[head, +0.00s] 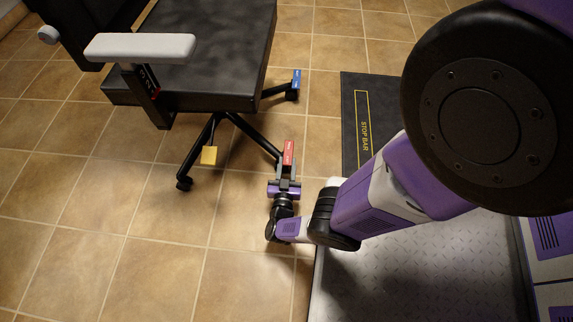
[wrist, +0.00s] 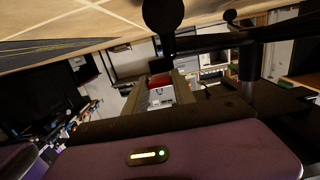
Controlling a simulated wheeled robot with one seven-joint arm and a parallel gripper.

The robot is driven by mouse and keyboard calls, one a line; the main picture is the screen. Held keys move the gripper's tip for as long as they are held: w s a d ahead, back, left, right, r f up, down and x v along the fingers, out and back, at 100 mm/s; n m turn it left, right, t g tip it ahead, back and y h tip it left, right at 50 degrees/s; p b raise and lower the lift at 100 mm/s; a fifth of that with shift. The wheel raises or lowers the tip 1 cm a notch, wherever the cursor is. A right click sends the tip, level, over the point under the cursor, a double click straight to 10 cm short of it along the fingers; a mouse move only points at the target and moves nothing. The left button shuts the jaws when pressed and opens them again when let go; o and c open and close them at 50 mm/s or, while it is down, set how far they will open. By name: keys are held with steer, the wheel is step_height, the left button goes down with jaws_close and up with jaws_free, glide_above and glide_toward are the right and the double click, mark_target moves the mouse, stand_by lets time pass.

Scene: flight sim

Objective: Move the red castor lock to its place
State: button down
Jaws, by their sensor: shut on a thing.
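The red castor lock (head: 289,150) is a small red block with pale lettering on its side, at the end of a black leg of the office chair (head: 190,85). My gripper (head: 287,174) is shut on it from the near side. In the wrist view the red and white lock (wrist: 160,92) shows between my gripper's fingers (wrist: 161,102). The castor under or behind the lock is mostly hidden, and I cannot tell whether the lock touches it.
A blue castor lock (head: 296,79) sits at another chair leg's end. A dark mat marked STOP BAR (head: 365,120) and a metal plate (head: 410,265) lie at the right. Tiled floor is free at the left.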

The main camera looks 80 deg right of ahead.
steer(key=shift+s+r, duration=0.1)
steer(key=shift+s, duration=0.15)
steer(key=c, duration=1)
jaws_free()
steer(key=shift+w+d, duration=0.1)
steer(key=shift+c, duration=0.2)
steer(key=a, duration=0.7)
steer(key=shift+s+a+r, duration=0.25)
steer(key=shift+s+a, duration=0.05)
steer(key=shift+a, duration=0.1)
